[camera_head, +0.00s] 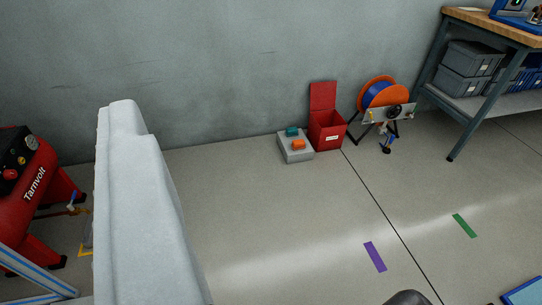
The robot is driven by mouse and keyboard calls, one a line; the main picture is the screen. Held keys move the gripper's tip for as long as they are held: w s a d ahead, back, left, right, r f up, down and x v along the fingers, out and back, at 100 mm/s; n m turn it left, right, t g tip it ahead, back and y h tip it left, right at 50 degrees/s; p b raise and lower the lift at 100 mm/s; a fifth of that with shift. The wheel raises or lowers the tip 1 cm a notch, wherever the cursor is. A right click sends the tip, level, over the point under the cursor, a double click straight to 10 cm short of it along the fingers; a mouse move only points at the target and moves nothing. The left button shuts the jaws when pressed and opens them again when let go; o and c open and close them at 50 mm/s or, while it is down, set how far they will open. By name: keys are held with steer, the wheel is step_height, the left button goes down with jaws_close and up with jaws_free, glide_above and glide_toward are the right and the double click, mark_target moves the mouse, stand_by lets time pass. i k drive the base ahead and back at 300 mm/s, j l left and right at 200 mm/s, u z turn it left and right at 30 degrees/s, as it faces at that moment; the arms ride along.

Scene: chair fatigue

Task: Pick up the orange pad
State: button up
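The orange pad (298,145) is a small orange block in the camera_head view. It lies on top of a low grey box (298,155) on the floor by the far wall. A teal block (291,132) lies on the same box, just behind the orange pad. The pad is small and far off, so its exact shape is hard to tell. I cannot make out my gripper's fingers in this view, and nothing touches the pad.
A red open-lidded bin (327,132) stands right of the box, beside an orange-and-blue reel (381,95). A workbench (500,35) is at right. A tall white-covered object (140,215) and red compressor (25,195) stand left. A dark rounded thing (408,298) shows at the bottom.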

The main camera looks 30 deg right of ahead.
mark_target(297, 144)
steer(key=i+l+z, duration=0.45)
steer(key=i+l, duration=2)
steer(key=i, duration=0.15)
